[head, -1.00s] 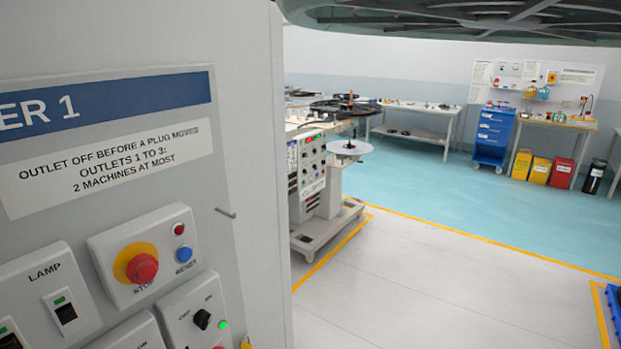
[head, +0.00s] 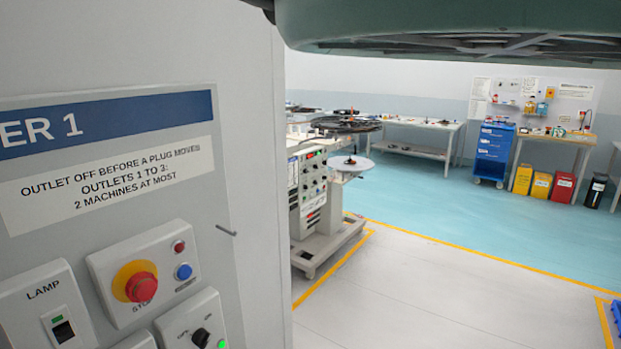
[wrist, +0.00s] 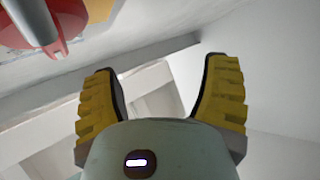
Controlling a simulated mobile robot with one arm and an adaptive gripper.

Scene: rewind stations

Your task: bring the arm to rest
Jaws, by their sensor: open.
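My gripper (wrist: 160,68) shows in the wrist view with two yellow ribbed fingers spread apart, dark on their inner faces. Nothing is between the fingers. Pale surfaces and a grey ledge lie behind them; I cannot tell how far off they are. The head view does not show the fingers.
A grey panel (head: 250,150) with a red stop button (head: 141,287), a lamp switch (head: 62,329) and a small peg (head: 226,230) stands close at left. A machine (head: 313,200) is behind it. Open floor (head: 440,290) lies to the right. A red part (wrist: 35,25) fills the wrist view's upper left.

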